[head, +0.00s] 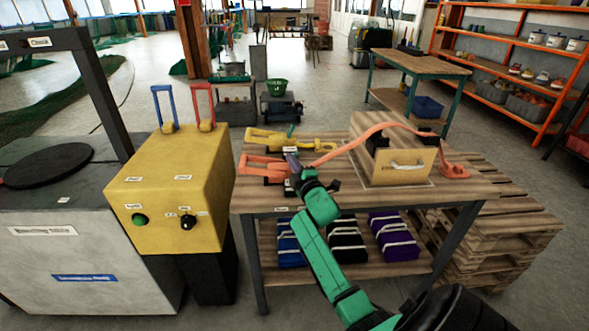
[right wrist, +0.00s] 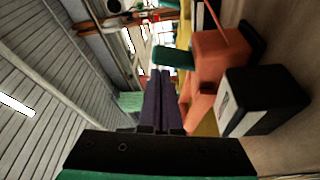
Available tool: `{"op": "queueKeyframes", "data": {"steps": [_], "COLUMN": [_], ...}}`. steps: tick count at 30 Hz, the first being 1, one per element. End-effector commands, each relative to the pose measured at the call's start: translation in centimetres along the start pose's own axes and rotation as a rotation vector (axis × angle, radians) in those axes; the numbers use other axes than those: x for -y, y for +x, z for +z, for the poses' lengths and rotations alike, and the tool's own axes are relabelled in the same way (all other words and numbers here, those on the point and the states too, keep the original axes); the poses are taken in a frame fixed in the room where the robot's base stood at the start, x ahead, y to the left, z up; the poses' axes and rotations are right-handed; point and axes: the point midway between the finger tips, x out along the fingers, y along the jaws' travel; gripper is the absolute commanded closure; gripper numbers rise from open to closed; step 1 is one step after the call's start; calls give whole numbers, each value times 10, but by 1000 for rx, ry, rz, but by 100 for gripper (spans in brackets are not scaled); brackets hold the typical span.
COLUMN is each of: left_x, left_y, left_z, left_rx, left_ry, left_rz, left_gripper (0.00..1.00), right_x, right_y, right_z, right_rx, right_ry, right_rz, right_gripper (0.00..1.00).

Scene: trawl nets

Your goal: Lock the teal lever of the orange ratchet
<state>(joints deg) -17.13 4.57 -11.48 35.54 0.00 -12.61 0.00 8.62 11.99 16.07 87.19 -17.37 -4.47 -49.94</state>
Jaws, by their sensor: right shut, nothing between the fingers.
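The orange ratchet (head: 262,166) lies at the left end of the wooden table, with an orange strap (head: 345,146) running from it over the wooden crate. In the right wrist view the ratchet's orange body (right wrist: 218,58) is just beyond and right of my fingers. A teal lever (right wrist: 173,57) sticks out from it, pointing up away from the table. A small teal piece (head: 290,130) shows above my gripper in the head view. My right gripper (head: 292,162) is shut and empty close to the ratchet; its dark purple fingers (right wrist: 161,98) are together. My left gripper is out of view.
A yellow ratchet (head: 275,138) lies behind the orange one. A black labelled block (right wrist: 265,100) is right of my fingers. The wooden crate (head: 395,160) stands on the table's right half. A yellow control box (head: 170,200) with levers stands left of the table.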

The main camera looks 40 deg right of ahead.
Motion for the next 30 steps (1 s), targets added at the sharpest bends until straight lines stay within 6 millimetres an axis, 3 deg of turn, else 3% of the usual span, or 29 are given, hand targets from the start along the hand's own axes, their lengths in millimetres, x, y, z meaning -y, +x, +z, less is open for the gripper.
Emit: {"op": "queueKeyframes", "data": {"steps": [15, 20, 30], "left_x": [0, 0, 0], "left_y": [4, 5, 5], "left_z": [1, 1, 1], "left_rx": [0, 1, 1], "left_ry": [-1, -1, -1], "left_rz": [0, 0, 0], "left_gripper": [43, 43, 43], "right_x": [2, 0, -1], "right_y": [-118, -134, -135], "right_z": [1, 1, 0], "right_rx": [2, 1, 1], "right_ry": [1, 2, 1], "right_rz": [-2, 1, 2], "right_gripper": [100, 100, 100]}}
